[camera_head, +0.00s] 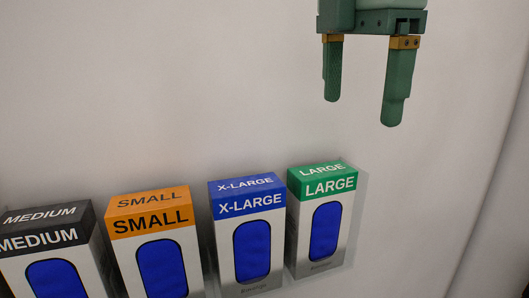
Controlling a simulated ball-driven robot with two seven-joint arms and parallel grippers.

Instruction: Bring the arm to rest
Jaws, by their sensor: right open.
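My right gripper (361,112) hangs in from the top right of the head view. It is green with brass-coloured bands, and its two fingers point down, apart and with nothing between them. It is above and to the right of the row of boxes, touching nothing that I can see. Only the end of this arm shows. My left gripper is not in view.
Boxes stand in a row along the bottom: black-topped MEDIUM (44,237), orange-topped SMALL (151,221), blue-topped X-LARGE (250,203) and green-topped LARGE (329,186). Each has a blue window. The pale surface (180,90) around the gripper is clear. A curved edge runs down the right.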

